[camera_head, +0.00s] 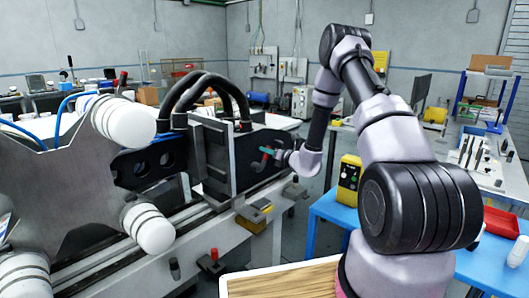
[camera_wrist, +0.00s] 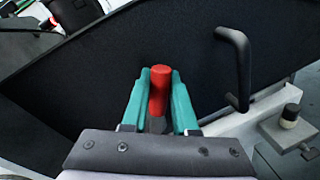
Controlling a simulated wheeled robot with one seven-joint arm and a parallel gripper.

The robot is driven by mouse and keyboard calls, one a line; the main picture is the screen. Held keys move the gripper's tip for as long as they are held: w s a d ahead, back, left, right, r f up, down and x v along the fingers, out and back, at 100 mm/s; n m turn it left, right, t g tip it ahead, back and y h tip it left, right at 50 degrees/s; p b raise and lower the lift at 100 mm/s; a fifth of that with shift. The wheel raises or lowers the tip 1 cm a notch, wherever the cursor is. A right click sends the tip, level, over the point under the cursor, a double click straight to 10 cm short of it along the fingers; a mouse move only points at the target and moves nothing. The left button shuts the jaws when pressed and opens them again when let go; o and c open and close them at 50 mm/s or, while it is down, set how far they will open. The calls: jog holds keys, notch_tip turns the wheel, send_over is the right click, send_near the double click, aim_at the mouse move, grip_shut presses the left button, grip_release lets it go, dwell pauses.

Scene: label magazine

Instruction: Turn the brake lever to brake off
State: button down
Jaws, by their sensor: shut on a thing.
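The brake lever (camera_wrist: 160,88) shows in the wrist view as a red rounded handle in front of a dark panel. My gripper (camera_wrist: 160,78) has its two teal fingers on either side of the red handle, shut on it. The handle points roughly up in the wrist view; its lower end is hidden behind my gripper's body. In the head view my gripper (camera_head: 267,154) is at the side of the black machine panel (camera_head: 220,158), with a small bit of red beside the fingers. Any brake on or off marking cannot be read.
A black bar handle (camera_wrist: 237,68) stands out from the panel right of my gripper. White rollers (camera_head: 125,122) are at left in the head view. A blue bench (camera_head: 330,208) with a yellow box (camera_head: 349,180) stands right.

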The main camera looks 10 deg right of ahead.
jog(key=shift+w+d+f+m+g+y, duration=0.15)
jog(key=shift+w+d+f+m+g, duration=0.25)
jog(key=shift+m, duration=0.55)
jog(key=shift+w+d+f+m+g+y, duration=0.1)
jog(key=shift+w+d+f+m, duration=0.15)
jog(key=shift+d+f+m, duration=0.5)
jog(key=shift+w+d+f+m+g+y, duration=0.25)
jog(key=shift+f+m, duration=0.3)
jog(key=shift+m, duration=0.65)
jog(key=shift+f, duration=0.1)
jog(key=c, duration=0.7)
grip_release()
jog(key=v, duration=1)
jog(key=shift+s+d, duration=0.1)
jog(key=shift+s, duration=0.25)
